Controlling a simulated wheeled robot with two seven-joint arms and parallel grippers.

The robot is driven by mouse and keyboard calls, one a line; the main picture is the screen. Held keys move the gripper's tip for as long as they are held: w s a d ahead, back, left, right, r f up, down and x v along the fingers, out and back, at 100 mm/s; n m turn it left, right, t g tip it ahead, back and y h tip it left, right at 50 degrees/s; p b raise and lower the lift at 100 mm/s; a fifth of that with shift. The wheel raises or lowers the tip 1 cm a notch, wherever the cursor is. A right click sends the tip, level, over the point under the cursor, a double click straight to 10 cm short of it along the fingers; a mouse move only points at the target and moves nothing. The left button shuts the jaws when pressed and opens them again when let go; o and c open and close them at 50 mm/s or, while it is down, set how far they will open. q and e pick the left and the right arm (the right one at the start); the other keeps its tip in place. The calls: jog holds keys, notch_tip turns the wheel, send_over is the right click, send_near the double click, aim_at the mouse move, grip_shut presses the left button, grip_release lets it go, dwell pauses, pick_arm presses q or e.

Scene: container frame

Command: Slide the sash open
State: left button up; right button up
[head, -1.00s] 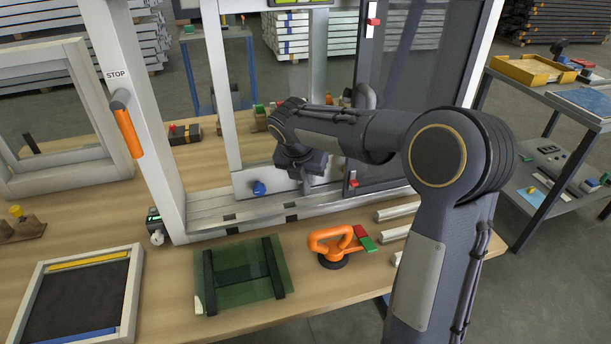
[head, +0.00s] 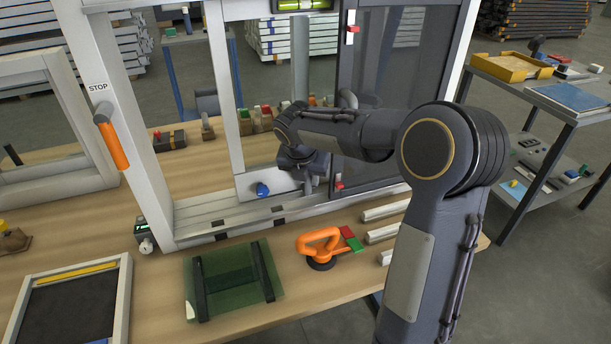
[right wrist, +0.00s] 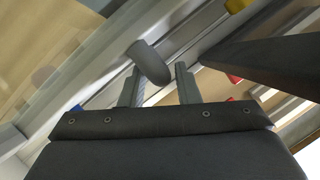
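The light-framed sash stands in the big white frame (head: 92,150); its left stile (head: 222,85) and bottom rail (head: 245,183) show, with a blue knob (head: 262,189) on the rail. My right gripper (head: 308,180) is at the rail, right of the knob; my wrist hides much of the contact. In the right wrist view its fingers (right wrist: 158,72) stand apart, with a grey rounded handle (right wrist: 150,62) between and just beyond the tips. I cannot tell whether they touch it. A dark sash (head: 385,90) with red catches fills the frame's right side. My left gripper is out of view.
On the bench in front lie a green glass pane (head: 233,282), an orange suction lifter (head: 320,246) and white strips (head: 383,232). An orange handle (head: 112,143) is on the left post. A grey cart (head: 560,115) stands at right.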

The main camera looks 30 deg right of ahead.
jog(key=shift+o, duration=0.8)
jog(key=v, duration=0.7)
jog(key=shift+s+r+p, duration=0.15)
jog(key=shift+r+p, duration=0.2)
jog(key=shift+p, duration=0.05)
jog(key=shift+s+a+f, duration=0.1)
